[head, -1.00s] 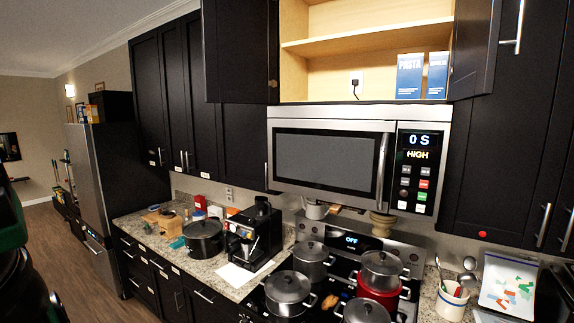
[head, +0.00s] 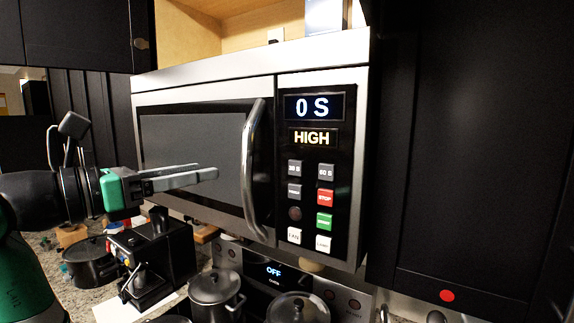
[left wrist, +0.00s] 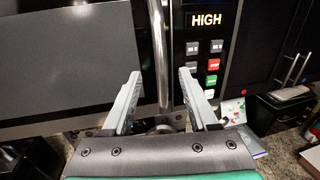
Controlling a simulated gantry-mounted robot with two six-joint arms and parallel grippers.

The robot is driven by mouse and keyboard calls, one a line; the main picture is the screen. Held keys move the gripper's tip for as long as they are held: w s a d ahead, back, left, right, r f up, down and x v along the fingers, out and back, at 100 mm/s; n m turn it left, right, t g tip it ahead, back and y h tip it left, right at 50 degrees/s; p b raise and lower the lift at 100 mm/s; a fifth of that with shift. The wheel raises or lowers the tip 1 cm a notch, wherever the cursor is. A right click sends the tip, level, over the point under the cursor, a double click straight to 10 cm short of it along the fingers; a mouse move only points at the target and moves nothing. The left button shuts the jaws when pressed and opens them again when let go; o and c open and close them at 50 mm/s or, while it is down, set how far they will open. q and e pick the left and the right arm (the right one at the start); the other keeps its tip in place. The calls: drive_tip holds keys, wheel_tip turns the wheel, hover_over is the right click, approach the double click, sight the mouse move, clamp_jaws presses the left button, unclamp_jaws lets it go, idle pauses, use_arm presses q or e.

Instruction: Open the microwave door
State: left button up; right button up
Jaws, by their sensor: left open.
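The microwave (head: 190,132) hangs above the stove with its door shut. Its curved vertical metal handle (head: 252,170) stands at the right edge of the door, beside the button panel. My left gripper (head: 216,173) is open and empty in front of the door, to the left of the handle in the head view. In the left wrist view the handle (left wrist: 159,60) stands beyond the fingertips of my left gripper (left wrist: 160,82), between them in the picture, with no contact visible. My right gripper is not in view.
Below are a black coffee machine (head: 150,255), a black pot (head: 90,262) and grey pots (head: 215,290) on the stove. Dark cabinets (head: 450,150) stand close at the right. An open wooden cupboard (head: 240,30) is above the microwave.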

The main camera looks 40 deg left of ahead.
sight(242, 164)
use_arm(q)
drive_tip(key=w, duration=0.3)
drive_tip(key=w+d+p, duration=0.1)
drive_tip(key=w, duration=0.3)
drive_tip(key=w+p, duration=0.1)
drive_tip(key=w, duration=0.3)
drive_tip(key=shift+d, duration=0.2)
drive_tip(key=shift+s, duration=0.1)
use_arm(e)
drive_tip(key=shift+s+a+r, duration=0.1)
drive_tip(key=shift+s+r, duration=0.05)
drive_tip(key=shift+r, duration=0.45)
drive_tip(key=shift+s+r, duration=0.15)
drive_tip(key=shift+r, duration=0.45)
use_arm(q)
clamp_jaws()
